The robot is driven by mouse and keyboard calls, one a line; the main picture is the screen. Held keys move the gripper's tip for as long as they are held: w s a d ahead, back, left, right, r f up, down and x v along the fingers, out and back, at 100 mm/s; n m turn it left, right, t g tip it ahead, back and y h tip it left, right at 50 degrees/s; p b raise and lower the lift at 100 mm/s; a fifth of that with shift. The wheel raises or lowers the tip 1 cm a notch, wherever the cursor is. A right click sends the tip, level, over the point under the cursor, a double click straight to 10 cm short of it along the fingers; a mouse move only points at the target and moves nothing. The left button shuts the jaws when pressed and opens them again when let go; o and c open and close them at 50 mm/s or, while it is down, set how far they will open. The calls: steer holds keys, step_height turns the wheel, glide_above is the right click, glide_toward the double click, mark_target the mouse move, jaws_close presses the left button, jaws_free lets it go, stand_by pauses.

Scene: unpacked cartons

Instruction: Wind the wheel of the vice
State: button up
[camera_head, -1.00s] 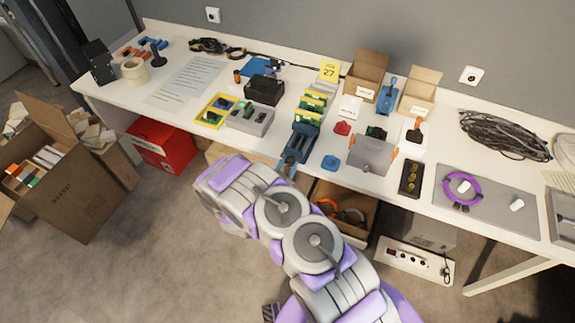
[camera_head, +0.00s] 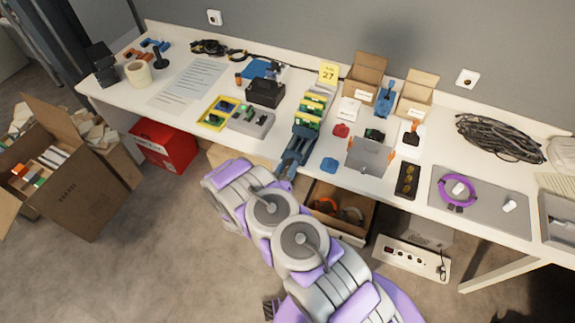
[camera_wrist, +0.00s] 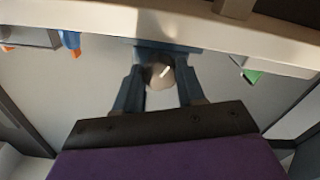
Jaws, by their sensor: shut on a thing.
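The blue vice (camera_head: 307,131) is at the front edge of the long white table, near the middle in the head view. In the wrist view its blue body (camera_wrist: 168,48) shows behind a small round grey wheel (camera_wrist: 160,76) with a white mark. The wheel's far side is hidden. In the head view my arm comes up from the lower right to the table's front edge, and the wheel cannot be made out there.
Green boards in yellow holders (camera_head: 312,108) stand behind the vice. An open carton (camera_head: 340,205) sits below the table edge.

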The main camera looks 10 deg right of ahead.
steer(key=n, duration=0.3)
steer(key=shift+a+n+p, duration=0.15)
steer(key=shift+n+p, duration=0.15)
steer(key=shift+n, duration=0.1)
steer(key=n, duration=0.4)
steer(key=shift+w+a+n, duration=0.1)
steer(key=shift+n, duration=0.2)
steer(key=n, duration=0.4)
steer(key=shift+f, duration=0.1)
steer(key=n, duration=1)
steer(key=shift+f, duration=0.2)
steer(key=n, duration=0.6)
steer(key=shift+f+n+b, duration=0.1)
steer(key=shift+n+b, duration=0.2)
steer(key=o, duration=0.8)
steer(key=shift+f, duration=0.1)
steer(key=shift+o, duration=1.2)
